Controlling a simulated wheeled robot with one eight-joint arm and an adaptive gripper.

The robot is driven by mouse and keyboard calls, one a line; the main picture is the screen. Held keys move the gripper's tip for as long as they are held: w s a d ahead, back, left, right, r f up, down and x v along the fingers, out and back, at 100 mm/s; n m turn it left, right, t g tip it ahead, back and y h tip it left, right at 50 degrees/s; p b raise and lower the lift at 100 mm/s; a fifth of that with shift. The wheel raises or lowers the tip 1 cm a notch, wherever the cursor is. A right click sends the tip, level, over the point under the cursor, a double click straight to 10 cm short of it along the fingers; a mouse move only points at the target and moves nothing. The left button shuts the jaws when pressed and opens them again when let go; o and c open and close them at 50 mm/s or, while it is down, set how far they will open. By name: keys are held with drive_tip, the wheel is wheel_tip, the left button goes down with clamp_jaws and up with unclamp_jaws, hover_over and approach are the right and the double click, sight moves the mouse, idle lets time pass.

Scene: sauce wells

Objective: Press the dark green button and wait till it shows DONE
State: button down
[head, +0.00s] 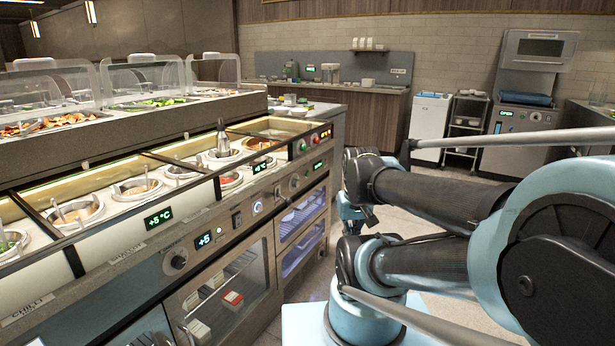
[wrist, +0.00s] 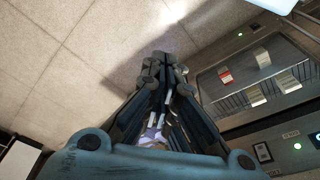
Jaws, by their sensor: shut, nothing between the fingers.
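A round green button (head: 302,146) sits at the right end of the sauce counter's front panel, beside an orange-red display (head: 325,134). I cannot read any DONE on the panel. My gripper (wrist: 165,68) is shut and empty in the wrist view, pointing over the floor beside the counter front. In the head view my arm fills the right side, and its fingertips are hard to make out there. My arm is apart from the green button, to its right. I cannot pick out the green button for certain in the wrist view.
The sauce counter (head: 135,258) runs along the left, with knobs, a rocker switch (head: 237,220) and a glass-fronted cabinet (head: 225,290). The cabinet also shows in the wrist view (wrist: 225,100). An appliance (head: 520,125) showing OPEN stands at the back right. Tiled floor (wrist: 75,60) is clear.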

sight(308, 174)
drive_tip(key=w+a+r+m+t+y, duration=0.1)
drive_tip(key=w+r+m+t+y, duration=0.15)
drive_tip(key=w, duration=1.25)
drive_tip(key=w+a+r+m+t+y, duration=0.1)
drive_tip(key=w+r+m+t, duration=0.2)
drive_tip(key=w, duration=1.2)
drive_tip(key=w+d+f+m+t, duration=0.1)
drive_tip(key=w+d+f+m, duration=0.1)
drive_tip(key=w, duration=0.5)
drive_tip(key=w+d+f+m+t, duration=0.1)
drive_tip(key=w+d+f+m, duration=0.1)
drive_tip(key=w+f, duration=0.3)
drive_tip(key=w+d+f+m+t, duration=0.1)
drive_tip(key=w+d+f+m, duration=0.2)
drive_tip(key=w, duration=0.8)
drive_tip(key=shift+f, duration=0.55)
drive_tip(key=shift+y, duration=0.25)
drive_tip(key=w+a, duration=0.5)
drive_tip(key=a, duration=0.2)
